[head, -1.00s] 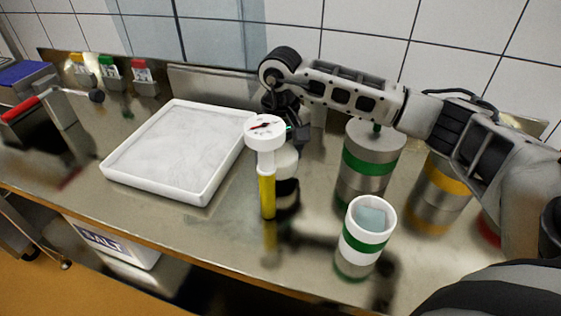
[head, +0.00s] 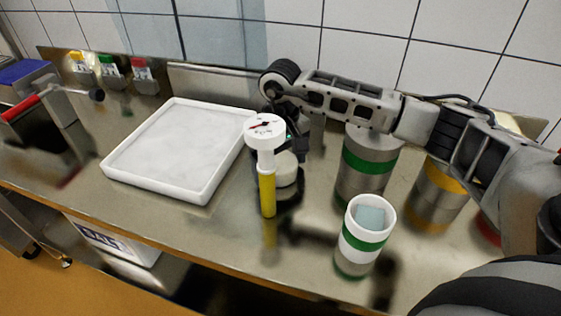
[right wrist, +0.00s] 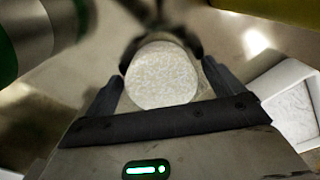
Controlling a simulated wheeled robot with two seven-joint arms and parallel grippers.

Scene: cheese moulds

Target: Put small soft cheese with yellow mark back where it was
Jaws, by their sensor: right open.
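A small round white cheese (head: 288,172) stands on the steel counter, partly hidden behind a white dial instrument with a yellow stem. No yellow mark shows on it. My right gripper (head: 294,150) is over the cheese from behind in the head view. In the right wrist view the pale, mottled top of the cheese (right wrist: 160,75) lies between the two dark fingers of the right gripper (right wrist: 163,88). The fingers are open, with a gap on each side of the cheese. My left gripper is not in view.
The dial instrument (head: 266,160) stands close in front of the cheese. A white tray (head: 205,190) is to the left. A green-banded mould (head: 365,185), yellow-banded mould (head: 440,187) and green-banded white cup (head: 362,243) stand to the right. Coloured tags (head: 110,66) line the back wall.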

